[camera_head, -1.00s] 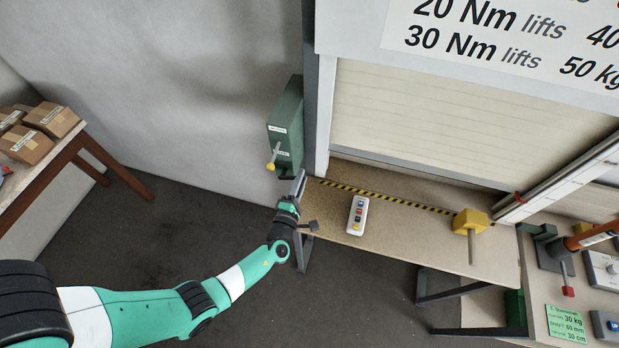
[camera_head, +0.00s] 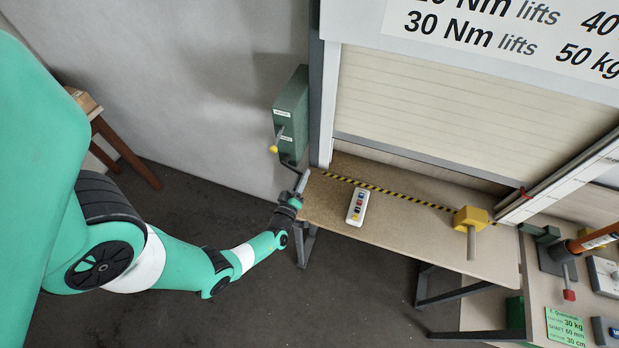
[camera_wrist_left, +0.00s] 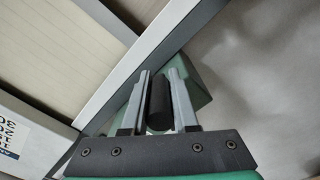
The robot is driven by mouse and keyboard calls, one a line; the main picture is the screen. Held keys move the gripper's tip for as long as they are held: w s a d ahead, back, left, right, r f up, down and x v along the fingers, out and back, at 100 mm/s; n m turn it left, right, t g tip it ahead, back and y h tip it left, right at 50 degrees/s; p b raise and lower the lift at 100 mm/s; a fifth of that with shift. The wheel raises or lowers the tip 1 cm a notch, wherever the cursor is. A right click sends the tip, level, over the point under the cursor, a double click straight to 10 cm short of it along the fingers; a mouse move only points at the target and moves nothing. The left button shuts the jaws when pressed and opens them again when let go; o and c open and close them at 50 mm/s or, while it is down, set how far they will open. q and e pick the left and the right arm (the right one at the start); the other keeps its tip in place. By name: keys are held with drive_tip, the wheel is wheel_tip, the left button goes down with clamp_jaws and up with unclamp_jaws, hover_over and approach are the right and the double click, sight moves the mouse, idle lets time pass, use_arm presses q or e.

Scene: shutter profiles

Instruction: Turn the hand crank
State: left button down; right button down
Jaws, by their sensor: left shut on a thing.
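The green crank box (camera_head: 291,108) is fixed at the wall beside the shutter's left post. A lever with a yellow knob (camera_head: 273,149) sticks out of its front. A thin dark crank arm (camera_head: 290,167) shows at the box's lower end, running to my left gripper (camera_head: 302,181). In the left wrist view a black cylindrical crank handle (camera_wrist_left: 159,103) lies between the two grey fingers, and the left gripper is shut on it. The box shows green behind the fingers there. The joint between handle and crank arm is hidden. My right gripper is not in view.
A workbench (camera_head: 410,238) stands right of the gripper, with a button box (camera_head: 357,207) and a yellow block (camera_head: 470,217) on it. The floor (camera_head: 360,300) in front is clear.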

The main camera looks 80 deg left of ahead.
use_arm(q)
drive_tip(key=m, duration=0.1)
drive_tip(key=s+f+m, duration=0.1)
drive_tip(key=shift+a+f+m, duration=0.3)
drive_tip(key=shift+a+m, duration=0.05)
drive_tip(key=shift+m, duration=0.05)
drive_tip(key=shift+s+a+f+m+p, duration=0.25)
drive_tip(key=shift+s+f+m, duration=0.1)
drive_tip(key=shift+m, duration=0.45)
drive_tip(key=shift+s+a+f+m+p, duration=0.2)
drive_tip(key=shift+s+m, duration=0.15)
drive_tip(key=shift+m, duration=0.45)
drive_tip(key=shift+s, duration=0.1)
drive_tip(key=c, duration=0.7)
unclamp_jaws()
drive_tip(key=shift+f, duration=0.1)
